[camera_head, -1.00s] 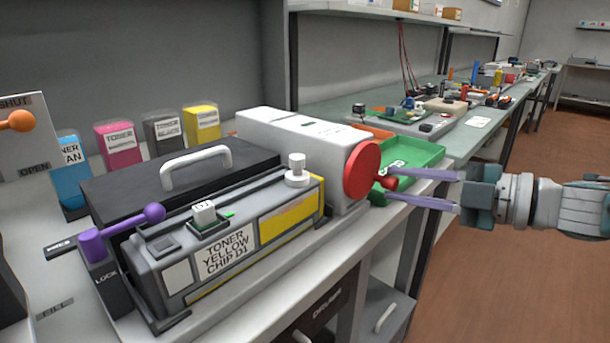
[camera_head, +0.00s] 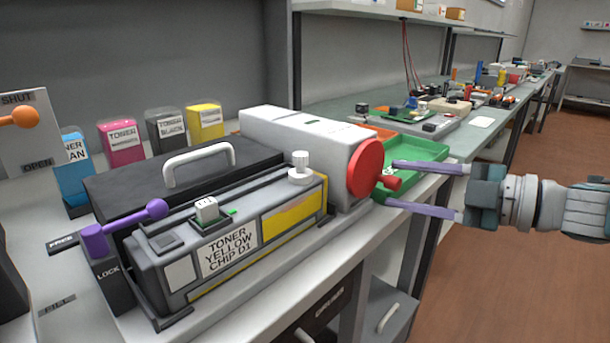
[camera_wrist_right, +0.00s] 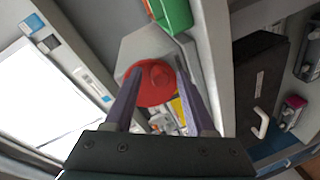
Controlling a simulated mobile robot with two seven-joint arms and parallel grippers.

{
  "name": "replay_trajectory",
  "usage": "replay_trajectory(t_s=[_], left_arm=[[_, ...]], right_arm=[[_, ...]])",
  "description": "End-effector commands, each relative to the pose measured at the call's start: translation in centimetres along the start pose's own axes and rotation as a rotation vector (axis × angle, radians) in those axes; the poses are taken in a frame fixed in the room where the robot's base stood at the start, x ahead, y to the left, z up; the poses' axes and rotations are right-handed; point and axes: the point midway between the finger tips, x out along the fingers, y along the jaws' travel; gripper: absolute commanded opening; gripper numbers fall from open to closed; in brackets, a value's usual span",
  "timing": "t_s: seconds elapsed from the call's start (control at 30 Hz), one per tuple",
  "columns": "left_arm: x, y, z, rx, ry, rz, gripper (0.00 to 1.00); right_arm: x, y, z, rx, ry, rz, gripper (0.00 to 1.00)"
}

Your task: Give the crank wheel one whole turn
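The red crank wheel (camera_head: 364,168) is on the right end of the white and grey toner machine (camera_head: 305,137). Its red handle knob (camera_head: 393,183) sticks out to the right from the wheel's lower right side. My right gripper (camera_head: 391,182) is open, its two purple fingers above and below the knob in the head view. In the right wrist view, the fingers (camera_wrist_right: 158,68) stand either side of the red knob (camera_wrist_right: 161,75), with gaps visible. The wheel's red face (camera_wrist_right: 142,90) lies behind it. My left gripper is not in view.
A green tray (camera_head: 425,152) lies just behind the wheel on the bench. A purple lock lever (camera_head: 155,209) and a white post (camera_head: 300,168) stand on the machine. Toner boxes (camera_head: 205,122) line the back. The aisle floor (camera_head: 500,290) at right is clear.

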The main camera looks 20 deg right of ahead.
Motion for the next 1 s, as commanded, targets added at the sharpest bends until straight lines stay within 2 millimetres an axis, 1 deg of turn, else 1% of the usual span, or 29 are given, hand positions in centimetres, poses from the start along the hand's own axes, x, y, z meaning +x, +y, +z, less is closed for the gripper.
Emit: replay_trajectory(t_s=[0.27, 0.37, 0.47, 0.7, 0.8, 0.9, 1.0], left_arm=[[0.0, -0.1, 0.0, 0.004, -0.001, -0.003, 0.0], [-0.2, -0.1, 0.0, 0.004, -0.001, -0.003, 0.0], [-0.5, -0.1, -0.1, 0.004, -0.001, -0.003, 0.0], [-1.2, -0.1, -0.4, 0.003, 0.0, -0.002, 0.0], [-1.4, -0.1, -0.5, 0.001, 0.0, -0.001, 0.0], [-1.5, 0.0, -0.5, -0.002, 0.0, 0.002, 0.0], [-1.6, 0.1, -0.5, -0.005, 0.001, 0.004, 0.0]], right_arm=[[-0.1, 0.0, 0.0, 0.0, -0.001, 0.0, 0.6], [-0.6, 0.0, 0.0, 0.001, -0.003, -0.001, 0.6], [-2.0, 0.0, 0.0, 0.0, -0.004, -0.004, 0.6], [-6.5, -0.1, 0.0, 0.002, -0.004, -0.005, 0.6], [-8.1, 0.0, 0.0, 0.001, -0.002, -0.003, 0.6], [-9.2, 0.0, 0.0, 0.001, -0.002, -0.002, 0.6], [-9.8, 0.0, 0.0, 0.0, -0.001, -0.001, 0.6]])
